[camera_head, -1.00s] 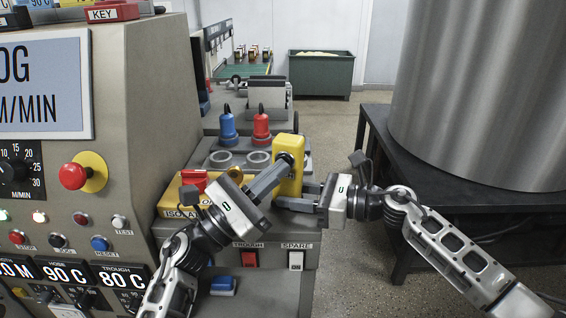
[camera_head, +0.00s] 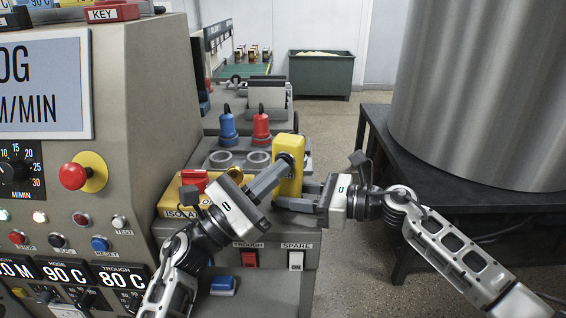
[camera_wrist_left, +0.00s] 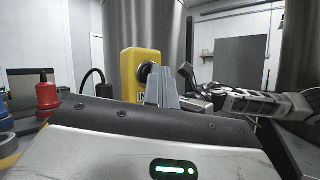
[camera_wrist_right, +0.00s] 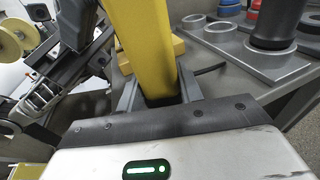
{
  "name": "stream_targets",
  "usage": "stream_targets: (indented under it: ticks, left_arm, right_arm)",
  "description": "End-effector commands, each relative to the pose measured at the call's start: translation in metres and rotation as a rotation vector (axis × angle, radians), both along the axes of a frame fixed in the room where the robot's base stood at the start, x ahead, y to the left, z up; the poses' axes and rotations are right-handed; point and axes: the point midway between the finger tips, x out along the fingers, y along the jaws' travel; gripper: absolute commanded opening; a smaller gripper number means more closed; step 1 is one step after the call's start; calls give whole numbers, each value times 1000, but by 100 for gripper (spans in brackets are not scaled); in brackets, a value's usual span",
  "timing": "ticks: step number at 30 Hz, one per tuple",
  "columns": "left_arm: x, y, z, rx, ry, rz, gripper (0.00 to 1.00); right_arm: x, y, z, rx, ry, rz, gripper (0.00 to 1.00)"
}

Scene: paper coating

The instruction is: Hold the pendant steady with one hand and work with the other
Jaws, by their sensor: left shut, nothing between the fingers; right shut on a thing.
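The yellow pendant (camera_head: 291,168) stands upright above the machine's grey deck, with a dark round knob or button on its face in the left wrist view (camera_wrist_left: 145,73). My right gripper (camera_head: 290,203) is shut around its lower end. The right wrist view shows the yellow body (camera_wrist_right: 148,45) rising between the fingers. My left gripper (camera_head: 285,165) is shut and empty. Its fingertips reach the pendant's upper face, at the dark knob; I cannot tell whether they press on it. The fingers hide part of that face.
A blue plug (camera_head: 228,127) and a red plug (camera_head: 262,127) stand behind grey ring sockets. A yellow isolator box (camera_head: 180,204) sits left of the pendant. The control panel (camera_head: 70,150) closes off the left. A big metal drum (camera_head: 480,95) stands on a dark table at right.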

Motion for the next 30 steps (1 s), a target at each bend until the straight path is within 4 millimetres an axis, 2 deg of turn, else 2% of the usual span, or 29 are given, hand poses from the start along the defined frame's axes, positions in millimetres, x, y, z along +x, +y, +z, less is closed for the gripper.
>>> stream_targets:
  ticks: [24, 30]
  left_arm:
    - [0, 0, 0, 0, 1, 1, 0]
    - [-6, 2, -1, 0, 1, 2, 0]
  right_arm:
    - [-1, 1, 0, -1, 0, 4, 24]
    - [-1, 1, 0, -1, 0, 4, 24]
